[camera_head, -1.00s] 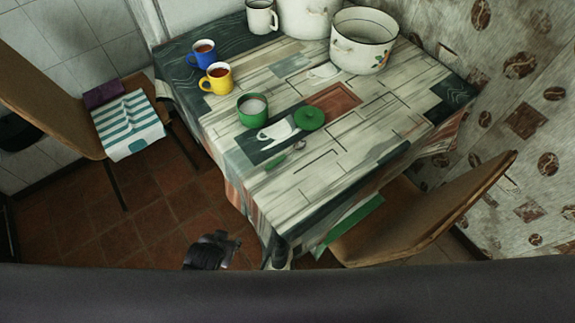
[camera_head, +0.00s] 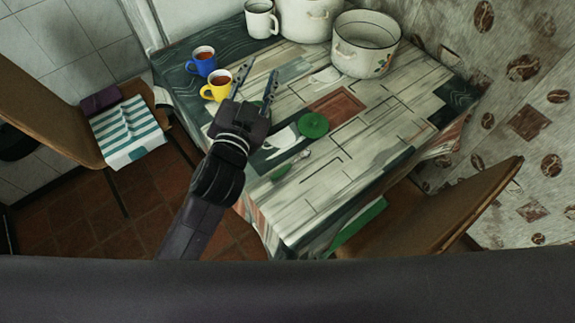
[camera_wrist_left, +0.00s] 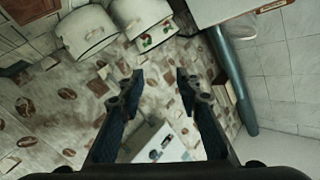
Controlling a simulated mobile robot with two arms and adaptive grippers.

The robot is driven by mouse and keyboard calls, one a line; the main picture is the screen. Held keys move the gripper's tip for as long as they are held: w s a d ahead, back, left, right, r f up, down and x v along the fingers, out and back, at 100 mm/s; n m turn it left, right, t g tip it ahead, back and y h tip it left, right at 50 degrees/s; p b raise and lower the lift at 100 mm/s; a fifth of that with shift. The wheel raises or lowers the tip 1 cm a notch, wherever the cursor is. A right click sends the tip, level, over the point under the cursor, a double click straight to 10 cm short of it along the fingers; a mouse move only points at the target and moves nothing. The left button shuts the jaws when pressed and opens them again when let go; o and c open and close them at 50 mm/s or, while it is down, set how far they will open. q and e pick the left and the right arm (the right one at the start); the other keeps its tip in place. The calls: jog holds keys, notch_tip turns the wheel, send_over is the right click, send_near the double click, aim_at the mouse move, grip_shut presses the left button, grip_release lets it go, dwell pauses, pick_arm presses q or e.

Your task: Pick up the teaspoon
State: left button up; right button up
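The teaspoon lies on the patterned tablecloth near the table's front part. Its small metal bowl (camera_head: 305,154) shows below the green lid, and a green piece (camera_head: 281,172) in line with it looks like its handle. My left gripper (camera_head: 259,73) is raised over the table, beyond the teaspoon, by the mugs. Its two fingers are apart with nothing between them. In the left wrist view the gripper (camera_wrist_left: 160,74) is also open and empty, and the teaspoon cannot be made out. My right gripper is not in view.
A green lid (camera_head: 313,125) lies near the teaspoon. A white mug (camera_head: 261,19) and white pots (camera_head: 365,45) stand at the back. The front tabletop is clear.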

pick_arm(q)
jog(key=s+d+r+m+g+h, duration=0.2)
jog(key=s+d+r+m+h, duration=0.1)
jog(key=d+r+m+h, duration=0.5)
jog(key=s+d+r+m+g+h, duration=0.1)
jog(key=s+d+r+m+h, duration=0.2)
jog(key=d+r+m+h, duration=0.55)
jog(key=s+d+f+m+g+y, duration=0.1)
jog(key=s+d+f+m+g, duration=0.3)
jog(key=s+d+m+g, duration=0.35)
jog(key=s+d+f+m+g+y, duration=0.1)
jog(key=s+d+f+m+g, duration=0.2)
jog(key=s+d+m+g, duration=0.45)
jog(key=m+y, duration=0.6)
jog(key=y, duration=1.2)
send_over(286, 167)
jog(key=shift+t, duration=0.4)
notch_tip(286, 167, down, 24)
jog(key=shift+d+f, duration=0.1)
jog(key=shift+f, duration=0.05)
jog(key=shift+y, duration=0.25)
notch_tip(286, 167, down, 7)
jog(key=p, duration=0.2)
jog(key=shift+s+p, duration=0.1)
jog(key=shift+p, duration=0.25)
jog(key=shift+f, duration=0.3)
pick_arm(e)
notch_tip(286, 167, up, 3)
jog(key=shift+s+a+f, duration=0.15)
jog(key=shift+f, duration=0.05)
